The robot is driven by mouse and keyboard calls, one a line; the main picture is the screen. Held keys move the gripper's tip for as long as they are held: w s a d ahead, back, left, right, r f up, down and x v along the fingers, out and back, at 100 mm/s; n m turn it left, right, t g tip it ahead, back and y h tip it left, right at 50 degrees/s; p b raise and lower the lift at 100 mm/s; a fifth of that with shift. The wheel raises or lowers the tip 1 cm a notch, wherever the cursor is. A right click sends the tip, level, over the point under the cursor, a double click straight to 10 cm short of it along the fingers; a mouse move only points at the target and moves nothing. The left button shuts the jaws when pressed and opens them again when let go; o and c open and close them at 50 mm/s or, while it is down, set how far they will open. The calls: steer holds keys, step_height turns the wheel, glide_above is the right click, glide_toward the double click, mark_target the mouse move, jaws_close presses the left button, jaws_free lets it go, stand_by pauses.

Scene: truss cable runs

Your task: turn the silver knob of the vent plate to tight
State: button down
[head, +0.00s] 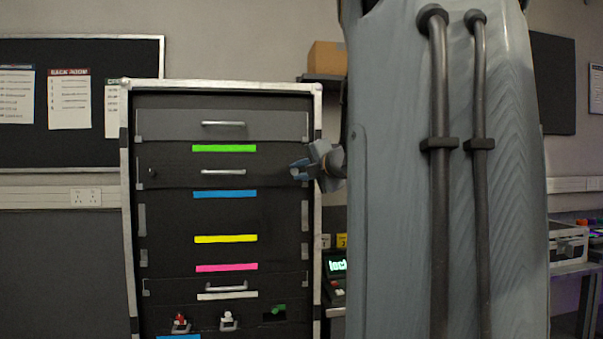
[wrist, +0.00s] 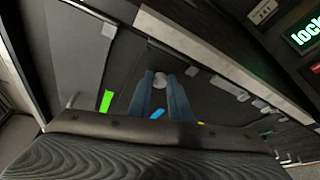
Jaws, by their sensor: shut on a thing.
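My gripper (head: 298,171) has its blue fingers at the right end of the second panel (head: 265,165) in the tall rack, in the head view. In the wrist view my gripper (wrist: 161,82) has its two fingertips closed on either side of a small round silver knob (wrist: 160,79). The knob stands out from a dark panel face. In the head view the knob is hidden behind the fingers. A small dark knob (head: 152,172) shows at the panel's left end. I cannot read how far the silver knob is turned.
The rack (head: 129,230) carries drawer handles and green (head: 224,148), blue (head: 224,194), yellow and pink strips. Low on it are a red-topped part (head: 181,321) and a white-topped part (head: 228,319). A lit screen (head: 337,265) stands right of the rack. My arm covers the middle right.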

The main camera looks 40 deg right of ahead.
steer(key=m, duration=0.2)
steer(key=f+m+t+b, duration=0.1)
steer(key=shift+m+t, duration=0.3)
steer(key=shift+m, duration=0.1)
steer(key=shift+m+t+b, duration=0.5)
steer(key=shift+m+b, duration=0.15)
steer(key=shift+m, duration=0.65)
steer(key=shift+h, duration=0.3)
steer(key=c, duration=1.6)
jaws_free()
steer(key=shift+s, duration=0.1)
steer(key=v, duration=0.7)
steer(key=shift+s+b, duration=0.25)
steer(key=shift+b, duration=0.15)
